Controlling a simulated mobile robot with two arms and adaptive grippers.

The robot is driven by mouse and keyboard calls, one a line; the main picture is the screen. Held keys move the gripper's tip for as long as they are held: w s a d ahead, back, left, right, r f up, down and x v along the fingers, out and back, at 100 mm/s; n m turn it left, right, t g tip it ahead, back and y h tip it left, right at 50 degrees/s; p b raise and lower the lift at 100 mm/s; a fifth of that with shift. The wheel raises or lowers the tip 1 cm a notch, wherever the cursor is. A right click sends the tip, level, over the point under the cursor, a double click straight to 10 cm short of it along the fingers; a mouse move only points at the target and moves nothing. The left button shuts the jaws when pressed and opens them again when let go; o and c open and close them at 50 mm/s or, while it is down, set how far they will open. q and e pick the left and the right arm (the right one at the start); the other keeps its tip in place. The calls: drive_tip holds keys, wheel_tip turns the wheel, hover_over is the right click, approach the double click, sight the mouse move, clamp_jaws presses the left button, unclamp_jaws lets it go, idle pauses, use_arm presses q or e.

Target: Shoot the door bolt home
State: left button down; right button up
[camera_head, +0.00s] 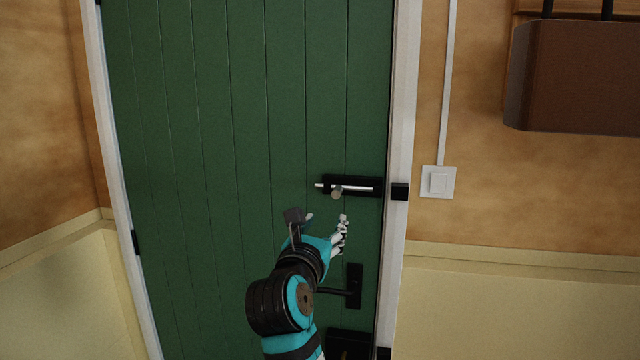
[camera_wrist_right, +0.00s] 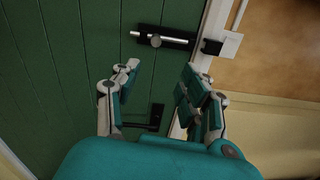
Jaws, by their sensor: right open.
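The door bolt (camera_head: 351,187) is a silver rod with a round knob on a black plate, mounted level on the green door (camera_head: 230,130). Its rod sticks out to the left of the plate, and a gap shows between its right end and the black keeper (camera_head: 399,191) on the white frame. In the right wrist view the bolt (camera_wrist_right: 160,40) and keeper (camera_wrist_right: 211,47) lie beyond the fingertips. My right gripper (camera_head: 326,219) is open and empty, just below the bolt and apart from it; its spread fingers (camera_wrist_right: 158,78) also show in the wrist view. My left gripper is not in view.
A black lever handle (camera_head: 353,287) is on the door below the bolt, close to my right arm. A white switch (camera_head: 438,182) is on the wall right of the frame. A brown box-like object (camera_head: 575,80) hangs at the upper right.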

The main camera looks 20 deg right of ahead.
sight(335, 196)
drive_tip(key=shift+y, duration=0.3)
drive_tip(key=p+x, duration=0.1)
drive_tip(key=x, duration=0.4)
drive_tip(key=r+p+x, duration=0.1)
drive_tip(key=p+x, duration=0.1)
drive_tip(key=x, duration=0.3)
drive_tip(key=p+x, duration=0.2)
drive_tip(key=x, duration=0.3)
drive_tip(key=shift+w+r, duration=0.15)
drive_tip(key=shift+w, duration=0.25)
drive_tip(key=shift+w+d+p, duration=0.4)
drive_tip(key=shift+w, duration=0.15)
drive_tip(key=shift+c, duration=0.4)
clamp_jaws()
